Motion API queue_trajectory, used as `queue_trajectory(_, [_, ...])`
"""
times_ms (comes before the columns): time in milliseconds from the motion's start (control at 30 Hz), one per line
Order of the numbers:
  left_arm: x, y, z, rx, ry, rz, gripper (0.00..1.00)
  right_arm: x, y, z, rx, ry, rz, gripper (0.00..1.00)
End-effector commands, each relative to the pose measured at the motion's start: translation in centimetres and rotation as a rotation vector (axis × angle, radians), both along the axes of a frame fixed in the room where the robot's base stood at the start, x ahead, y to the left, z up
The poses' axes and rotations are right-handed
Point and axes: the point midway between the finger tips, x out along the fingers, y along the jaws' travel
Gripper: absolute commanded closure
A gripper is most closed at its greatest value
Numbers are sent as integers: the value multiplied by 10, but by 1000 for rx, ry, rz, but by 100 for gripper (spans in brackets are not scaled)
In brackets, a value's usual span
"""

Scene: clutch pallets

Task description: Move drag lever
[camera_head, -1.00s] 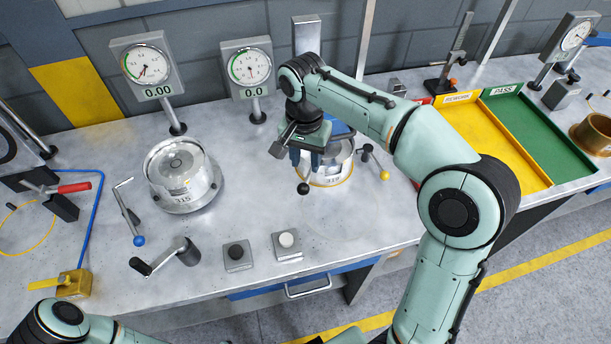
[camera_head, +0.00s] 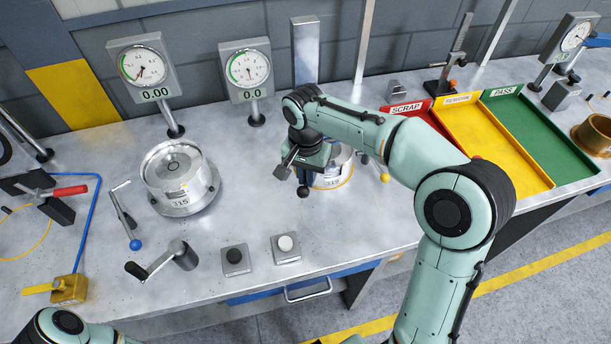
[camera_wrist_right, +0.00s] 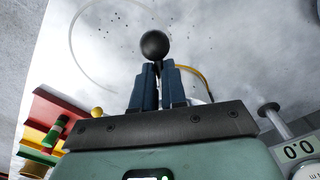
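My right gripper (camera_head: 305,178) is low over the front of the right-hand round fixture (camera_head: 335,176). A lever with a black ball knob (camera_head: 303,192) is at its fingertips. In the right wrist view the two blue fingers (camera_wrist_right: 160,84) stand close together on either side of the thin lever rod, and the black ball (camera_wrist_right: 155,45) shows just beyond their tips. They look closed on the rod. My arm hides much of the fixture. My left gripper is out of view; only part of my left arm shows at bottom left.
A lever with a yellow ball (camera_head: 384,177) stands right of the fixture. A second round fixture (camera_head: 179,178), a blue-ball lever (camera_head: 135,244), a crank (camera_head: 163,261) and two button boxes (camera_head: 286,248) are to the left. Red, yellow and green trays (camera_head: 548,135) lie at right.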

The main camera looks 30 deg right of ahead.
Motion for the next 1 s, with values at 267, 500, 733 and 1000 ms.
queue_trajectory(267, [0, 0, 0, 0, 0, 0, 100, -6, 8, -2, 14, 21, 13, 100])
queue_trajectory(500, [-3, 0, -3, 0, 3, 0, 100, -15, 1, -3, 14, 24, 84, 100])
queue_trajectory(733, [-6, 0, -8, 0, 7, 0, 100, -31, -18, -3, 13, 24, 245, 100])
queue_trajectory(1000, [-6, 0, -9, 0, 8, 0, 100, -48, -53, -2, 15, 23, 494, 100])
